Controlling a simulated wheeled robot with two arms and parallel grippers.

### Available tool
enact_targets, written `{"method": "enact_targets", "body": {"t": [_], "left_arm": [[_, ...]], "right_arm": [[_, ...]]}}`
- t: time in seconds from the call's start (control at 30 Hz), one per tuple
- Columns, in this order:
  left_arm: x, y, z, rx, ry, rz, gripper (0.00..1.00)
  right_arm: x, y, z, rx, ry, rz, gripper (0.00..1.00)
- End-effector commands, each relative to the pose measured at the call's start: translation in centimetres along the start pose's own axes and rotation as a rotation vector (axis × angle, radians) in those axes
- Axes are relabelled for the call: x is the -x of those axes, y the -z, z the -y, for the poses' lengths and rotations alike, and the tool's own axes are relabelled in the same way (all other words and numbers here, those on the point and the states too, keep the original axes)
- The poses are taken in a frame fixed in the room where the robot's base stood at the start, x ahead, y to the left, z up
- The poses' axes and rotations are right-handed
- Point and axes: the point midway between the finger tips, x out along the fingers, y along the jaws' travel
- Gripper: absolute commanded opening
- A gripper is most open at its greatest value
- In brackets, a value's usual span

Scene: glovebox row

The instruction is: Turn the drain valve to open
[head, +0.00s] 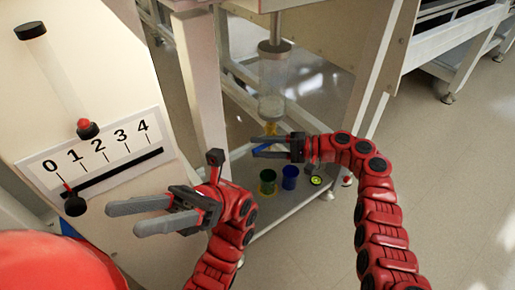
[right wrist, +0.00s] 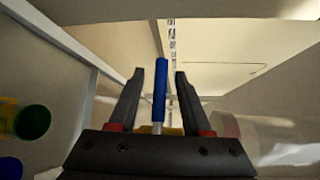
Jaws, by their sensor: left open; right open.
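The drain valve (head: 270,129) is a small yellow fitting under a clear cylinder, with a blue lever handle (head: 264,147). My right gripper (head: 253,146) is at the valve, with its fingers open on either side of the lever. In the right wrist view the blue lever (right wrist: 160,90) stands between the two open fingers, with a visible gap on each side. The valve's yellow body is mostly hidden there behind the gripper. My left gripper (head: 122,219) is open and empty in front of the scale panel, away from the valve.
The clear cylinder (head: 273,75) hangs above the valve. A green cup (head: 268,182) and a blue cup (head: 289,178) stand on the low shelf (head: 262,217) below. A panel with a 0 to 4 scale (head: 95,150) is at left. Frame legs flank the valve.

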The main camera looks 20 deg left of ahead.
Motion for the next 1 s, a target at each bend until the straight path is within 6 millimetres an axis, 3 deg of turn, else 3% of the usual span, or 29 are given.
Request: {"method": "enact_targets", "body": {"t": [0.3, 0.57, 1.0], "left_arm": [[-0.15, 0.10, 0.05, 0.002, 0.005, -0.008, 0.50], [-0.14, 0.10, 0.04, 0.002, 0.004, -0.008, 0.50], [-0.13, 0.09, 0.03, 0.002, 0.004, -0.007, 0.50]], "right_arm": [[-0.02, 0.01, 0.00, 0.000, 0.000, 0.000, 0.47], [-0.03, 0.00, 0.00, 0.000, 0.000, 0.000, 0.00], [-0.02, 0.01, -0.01, 0.000, 0.000, 0.000, 0.00]]}}
